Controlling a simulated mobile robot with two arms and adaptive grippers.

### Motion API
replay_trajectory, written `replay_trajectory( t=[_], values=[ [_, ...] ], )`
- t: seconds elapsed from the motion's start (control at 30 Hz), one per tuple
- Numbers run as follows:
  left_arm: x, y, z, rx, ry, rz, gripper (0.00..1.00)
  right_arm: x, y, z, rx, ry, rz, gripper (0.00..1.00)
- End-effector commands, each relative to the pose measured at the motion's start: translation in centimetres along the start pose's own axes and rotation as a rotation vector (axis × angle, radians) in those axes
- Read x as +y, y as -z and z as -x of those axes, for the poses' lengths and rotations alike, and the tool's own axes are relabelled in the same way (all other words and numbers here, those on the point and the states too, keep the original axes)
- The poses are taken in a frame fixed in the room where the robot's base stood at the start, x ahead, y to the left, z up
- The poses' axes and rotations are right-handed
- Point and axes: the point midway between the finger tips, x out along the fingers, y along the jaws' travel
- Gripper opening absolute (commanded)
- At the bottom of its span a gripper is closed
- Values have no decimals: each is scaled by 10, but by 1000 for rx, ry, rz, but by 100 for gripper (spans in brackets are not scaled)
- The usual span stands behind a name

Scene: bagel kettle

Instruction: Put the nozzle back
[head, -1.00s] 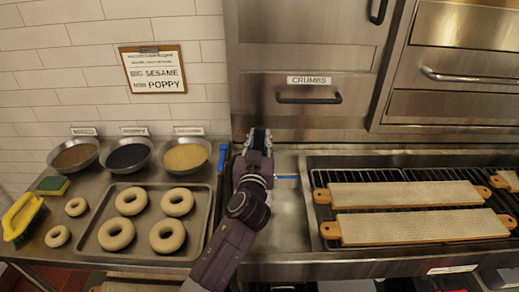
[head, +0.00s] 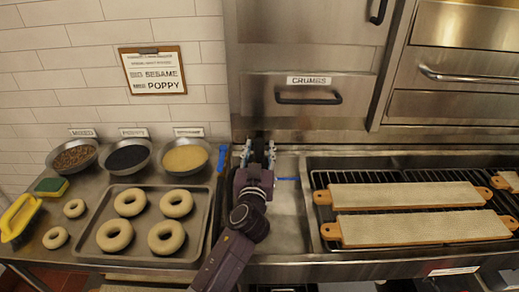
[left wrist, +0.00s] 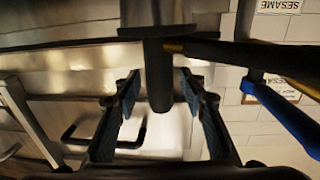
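My left gripper (head: 259,150) reaches over the metal counter, near the wall panel below the drawer labelled CRUMBS. Its two fingers are spread apart. In the left wrist view a dark cylindrical piece (left wrist: 158,75), which looks like the nozzle, stands between the open fingers, with a visible gap on each side. A flat dark flange and a dark bar with a yellowish part join it near the top. A blue piece (left wrist: 252,88) sticks out to the right of it. In the head view the nozzle is hidden or too small to tell. My right gripper is not in view.
Left of the arm are a tray (head: 203,217) with several bagels and bowls of toppings. A blue strip (head: 222,157) lies beside the tray. The CRUMBS drawer (head: 308,95) is shut.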

Motion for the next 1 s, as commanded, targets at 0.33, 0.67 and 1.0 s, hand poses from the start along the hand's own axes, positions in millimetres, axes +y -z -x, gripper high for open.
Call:
replay_trajectory(
  t=[0.33, 0.67, 1.0],
  values=[
    [0, -3, 7, 0, -1, 3, 38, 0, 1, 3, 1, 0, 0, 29],
    [-6, 6, 49, 1, 0, 2, 38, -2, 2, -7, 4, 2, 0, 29],
    [-8, 10, 77, 0, 0, 1, 38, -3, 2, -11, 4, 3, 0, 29]
  ],
)
